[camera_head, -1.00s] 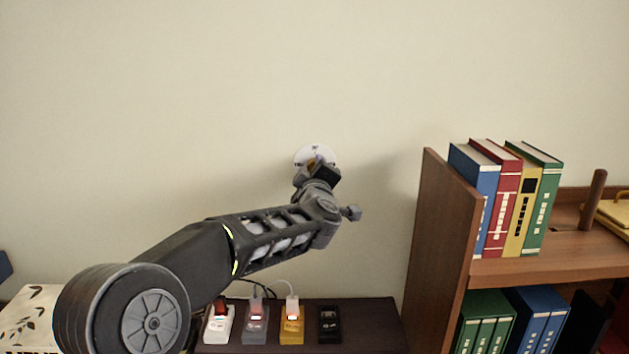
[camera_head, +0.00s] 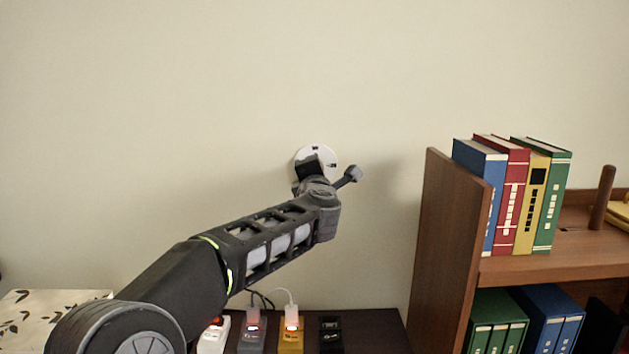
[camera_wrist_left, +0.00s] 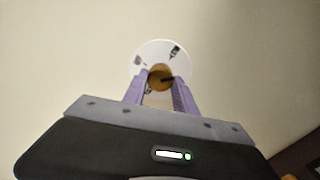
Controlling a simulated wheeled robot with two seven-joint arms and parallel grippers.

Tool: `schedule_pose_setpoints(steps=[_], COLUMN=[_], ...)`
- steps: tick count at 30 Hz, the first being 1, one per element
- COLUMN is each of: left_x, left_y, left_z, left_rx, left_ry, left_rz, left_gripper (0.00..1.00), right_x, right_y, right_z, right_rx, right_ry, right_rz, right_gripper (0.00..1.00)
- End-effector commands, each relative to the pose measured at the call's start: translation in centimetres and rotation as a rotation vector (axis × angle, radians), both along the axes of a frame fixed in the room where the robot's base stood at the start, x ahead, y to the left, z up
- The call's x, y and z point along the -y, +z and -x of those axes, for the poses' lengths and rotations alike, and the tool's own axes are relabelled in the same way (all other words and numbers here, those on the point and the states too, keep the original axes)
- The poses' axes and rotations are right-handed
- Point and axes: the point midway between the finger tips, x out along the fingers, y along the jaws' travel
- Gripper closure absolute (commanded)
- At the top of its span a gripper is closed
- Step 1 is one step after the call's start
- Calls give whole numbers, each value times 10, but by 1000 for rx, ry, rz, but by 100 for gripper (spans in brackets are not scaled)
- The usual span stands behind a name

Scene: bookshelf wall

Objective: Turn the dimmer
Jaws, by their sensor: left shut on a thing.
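The dimmer is a round white plate (camera_head: 327,155) with dark marks, fixed on the wall ahead; my left wrist covers its lower part in the head view. In the left wrist view the white plate (camera_wrist_left: 148,54) surrounds a brown-gold knob (camera_wrist_left: 160,77) with a dark pointer line. My left gripper (camera_wrist_left: 160,88) has its two purple fingers on either side of the knob and is shut on it. In the head view the left hand (camera_head: 309,172) is at the plate, and the knob is hidden behind it. My right gripper is not in view.
Below stands a dark cabinet top (camera_head: 375,325) with a row of white, grey, yellow and black devices, some with cables. A wooden bookshelf (camera_head: 440,240) with books (camera_head: 510,195) and binders stands at the right. The wall around the dimmer is clear.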

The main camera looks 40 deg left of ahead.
Motion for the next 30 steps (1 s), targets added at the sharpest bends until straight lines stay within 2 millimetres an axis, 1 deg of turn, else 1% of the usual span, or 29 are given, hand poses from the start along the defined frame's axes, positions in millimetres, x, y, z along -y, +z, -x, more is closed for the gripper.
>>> schedule_pose_setpoints(steps=[1,15,22,30], left_x=[0,1,1,1], left_y=[-4,-5,-5,-4], left_z=[0,-1,-1,-1], left_rx=[27,295,400,468], left_ry=[-1,0,0,0], left_rz=[36,389,529,619], left_gripper=[100,100,100,100], right_x=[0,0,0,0], right_y=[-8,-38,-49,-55], right_z=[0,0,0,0], right_rx=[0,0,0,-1], right_ry=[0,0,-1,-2], right_rz=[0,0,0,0], right_gripper=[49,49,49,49])
